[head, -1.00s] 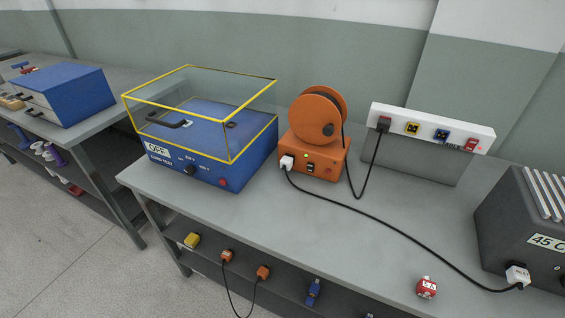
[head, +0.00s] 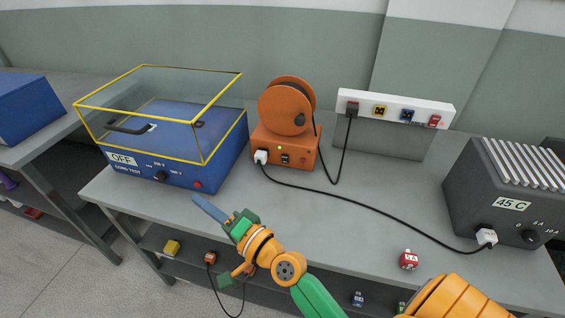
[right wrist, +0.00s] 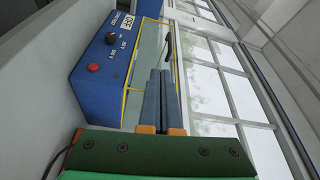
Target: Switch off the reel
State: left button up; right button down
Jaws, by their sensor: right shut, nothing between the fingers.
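The orange reel (head: 286,108) stands on its orange base box (head: 309,151) at the back middle of the bench. A black cord runs from the reel to the power strip (head: 390,104). My right gripper (head: 205,206) is in front of the bench's near edge, left of and below the reel base and apart from it. Its fingers are together and empty, also in the right wrist view (right wrist: 159,100). My left gripper is not in view.
A blue tester (head: 150,175) with a yellow-framed clear cover and an OFF label stands left of the reel. A dark grey 45 C box (head: 470,205) stands at right, with a cord to the white plug. A red plug (head: 408,259) lies near the front edge. The bench front middle is mostly clear.

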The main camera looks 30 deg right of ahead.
jog(key=w+d+r+m+t+h, duration=0.1)
jog(key=w+d+r+m+h, duration=0.15)
jog(key=d+m+h, duration=0.5)
jog(key=w+d+r+m+t+h, duration=0.25)
jog(key=m+h, duration=0.25)
jog(key=m, duration=0.6)
jog(key=d+f+m+g+h, duration=0.1)
jog(key=d+f+m+g, duration=0.1)
jog(key=f+m+g, duration=0.2)
jog(key=s+d+f+m+g+h, duration=0.1)
jog(key=d+f+m+g+h, duration=0.1)
jog(key=m, duration=0.4)
jog(key=d+f+m+g+h, duration=0.1)
jog(key=d+f+m+g, duration=0.2)
jog(key=f+m+g, duration=0.2)
jog(key=shift+s+d+f+m+g, duration=0.1)
jog(key=shift+s+f+m+g, duration=0.1)
jog(key=shift+f+g, duration=0.3)
jog(key=shift+s+d+f+m+g, duration=0.1)
jog(key=shift+f+m+g, duration=0.05)
jog(key=shift+f+g, duration=0.3)
jog(key=shift+d+f, duration=0.1)
